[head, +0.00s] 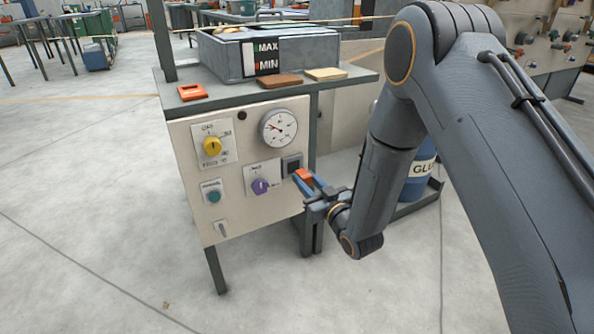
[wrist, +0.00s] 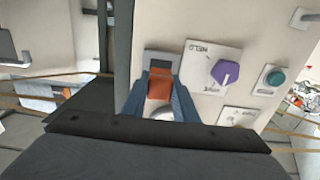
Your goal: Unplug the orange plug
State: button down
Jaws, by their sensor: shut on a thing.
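The orange plug (head: 304,175) is at the dark socket (head: 292,164) on the right side of the cream control panel. My gripper (head: 307,180) reaches it from the right, its blue fingers shut on the plug. In the wrist view the orange plug (wrist: 160,82) sits between the two blue fingers of my gripper (wrist: 160,100), just in front of the grey socket (wrist: 162,60). I cannot tell whether the plug is still seated or slightly out.
A purple knob (head: 260,186), yellow knob (head: 212,146), teal button (head: 213,196) and round gauge (head: 278,129) are on the panel. Above stands a grey tank (head: 222,58). A blue glue drum (head: 416,180) stands behind my arm. The floor in front is clear.

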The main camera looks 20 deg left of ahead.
jog(key=shift+p+v, duration=0.45)
jog(key=shift+v, duration=0.6)
